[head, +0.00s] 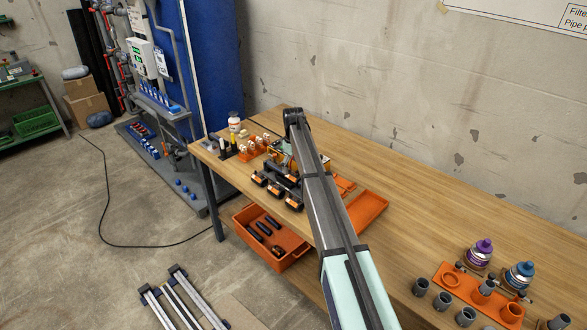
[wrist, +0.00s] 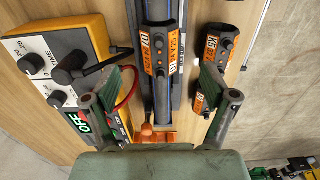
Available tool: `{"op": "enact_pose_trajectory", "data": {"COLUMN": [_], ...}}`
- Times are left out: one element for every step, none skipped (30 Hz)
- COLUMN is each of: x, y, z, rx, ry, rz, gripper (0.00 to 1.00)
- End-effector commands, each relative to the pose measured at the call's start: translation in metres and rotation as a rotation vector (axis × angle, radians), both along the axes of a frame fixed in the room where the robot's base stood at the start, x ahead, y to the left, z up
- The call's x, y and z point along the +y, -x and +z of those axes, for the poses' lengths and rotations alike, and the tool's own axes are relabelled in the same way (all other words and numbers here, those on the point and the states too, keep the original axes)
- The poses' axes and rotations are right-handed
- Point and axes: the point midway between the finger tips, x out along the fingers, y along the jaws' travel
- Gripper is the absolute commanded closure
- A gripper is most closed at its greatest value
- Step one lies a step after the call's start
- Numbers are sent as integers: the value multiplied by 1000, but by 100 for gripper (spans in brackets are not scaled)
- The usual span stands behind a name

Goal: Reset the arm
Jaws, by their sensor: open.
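My gripper (wrist: 160,100) shows in the wrist view with its two grey-green fingers wide apart and nothing held between them. A dark device with an orange label (wrist: 151,54) lies on a grey rail-like part ahead of the gap between the fingers. In the head view my arm reaches out over the far left part of the wooden bench (head: 440,195). The gripper itself is mostly hidden there behind the arm, near a group of dark devices with orange labels (head: 276,188).
A yellow box with black knobs (wrist: 50,62) stands close to the left finger. Another orange-labelled device (wrist: 212,46) is by the right finger. An orange tray (head: 367,208) lies on the bench, and an orange bin (head: 290,250) is below its edge. Purple-capped (head: 480,254) and blue-capped (head: 519,277) parts stand right.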

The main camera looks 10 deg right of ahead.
Motion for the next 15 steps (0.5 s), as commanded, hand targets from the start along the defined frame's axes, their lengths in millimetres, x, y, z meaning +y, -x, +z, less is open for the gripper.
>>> {"op": "enact_pose_trajectory", "data": {"x": [0, 0, 0, 0, 0, 0, 0, 0, 0, 0, 0, 0, 0, 0, 0], "y": [0, 0, 0, 0, 0, 0, 0, 0, 0, 0, 0, 0, 0, 0, 0], "z": [5, 7, 9, 11, 13, 16, 17, 19, 21, 22, 23, 24, 24, 25, 25], "rx": [0, 0, 0, 0, 0, 0, 0, 0, 0, 0, 0, 0, 0, 0, 0], "ry": [0, 0, 0, 0, 0, 0, 0, 0, 0, 0, 0, 0, 0, 0, 0], "rz": [0, 0, 0, 0, 0, 0, 0, 0, 0, 0, 0, 0, 0, 0, 0], "gripper": [15, 15, 15, 15, 15, 15, 15, 15, 15, 15, 15, 15, 15, 15, 15]}}
